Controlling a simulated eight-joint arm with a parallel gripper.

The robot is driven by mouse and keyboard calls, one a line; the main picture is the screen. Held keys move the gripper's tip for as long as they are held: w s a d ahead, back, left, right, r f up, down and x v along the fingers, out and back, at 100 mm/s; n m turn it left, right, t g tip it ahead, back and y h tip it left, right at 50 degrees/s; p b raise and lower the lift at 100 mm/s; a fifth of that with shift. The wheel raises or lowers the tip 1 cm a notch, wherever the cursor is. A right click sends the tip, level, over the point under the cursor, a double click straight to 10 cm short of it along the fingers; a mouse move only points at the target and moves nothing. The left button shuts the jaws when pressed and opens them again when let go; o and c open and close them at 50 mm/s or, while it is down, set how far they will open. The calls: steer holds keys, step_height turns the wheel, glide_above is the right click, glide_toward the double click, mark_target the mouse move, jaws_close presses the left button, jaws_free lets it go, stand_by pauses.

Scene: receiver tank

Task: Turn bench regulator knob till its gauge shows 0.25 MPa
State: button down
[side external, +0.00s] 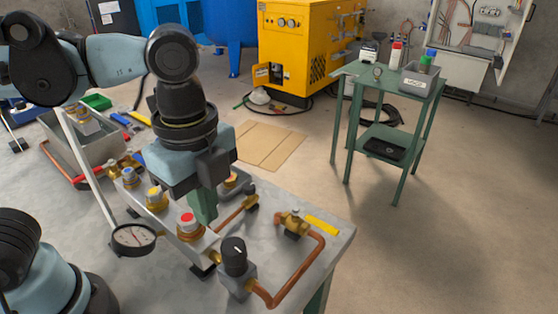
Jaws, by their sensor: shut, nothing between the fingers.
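The black regulator knob (234,256), with a white mark on its top, stands upright on a grey body at the front of the bench (325,222). A copper pipe (295,284) joins that body at its base. A round gauge (134,239) with a white face and dark rim is left of the knob; its needle and figures are too small to read. My gripper (204,214) points down with its green fingers shut and empty. It is above and a little left of the knob, apart from it, and hides part of the bench behind.
Fittings with red (188,222) and yellow (155,197) tops line the manifold close to my gripper. A yellow-handled valve (322,225) stands right of the knob. A grey bin (97,152) is at the back left.

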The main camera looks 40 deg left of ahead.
mark_target(234, 251)
step_height(234, 251, down, 6)
steer(key=shift+r, duration=0.2)
stand_by(0.8)
steer(key=shift+w, duration=1)
steer(key=shift+a, duration=0.15)
